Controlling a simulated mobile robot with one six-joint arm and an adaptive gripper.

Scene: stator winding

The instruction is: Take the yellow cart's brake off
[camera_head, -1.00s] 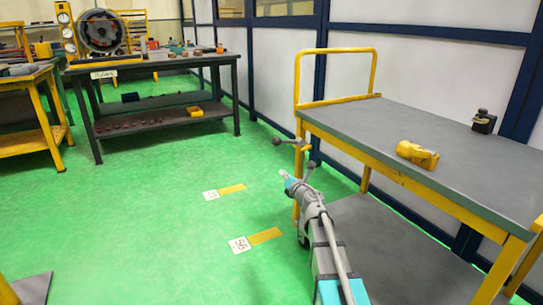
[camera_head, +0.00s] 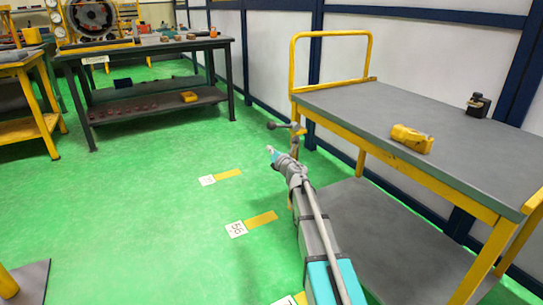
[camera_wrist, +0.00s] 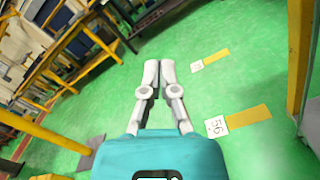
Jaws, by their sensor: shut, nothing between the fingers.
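The yellow cart (camera_head: 375,143) stands at the right, with a grey top, a lower shelf and a yellow push handle at its far end. A dark-knobbed lever (camera_head: 273,126) sticks out left from the cart's far left corner; I take it for the brake. My gripper (camera_head: 271,151) is just below and in front of that lever, seemingly apart from it. In the wrist view my gripper's pale fingers (camera_wrist: 160,65) are together and empty, over green floor. The cart's post shows at the right edge of the wrist view (camera_wrist: 298,60), but the lever does not.
A yellow tool (camera_head: 411,138) and a small black device (camera_head: 478,104) lie on the cart top. A dark workbench (camera_head: 150,48) stands at the back left, a yellow bench (camera_head: 28,65) at the left edge. Green floor between is clear, with numbered markers (camera_head: 236,229).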

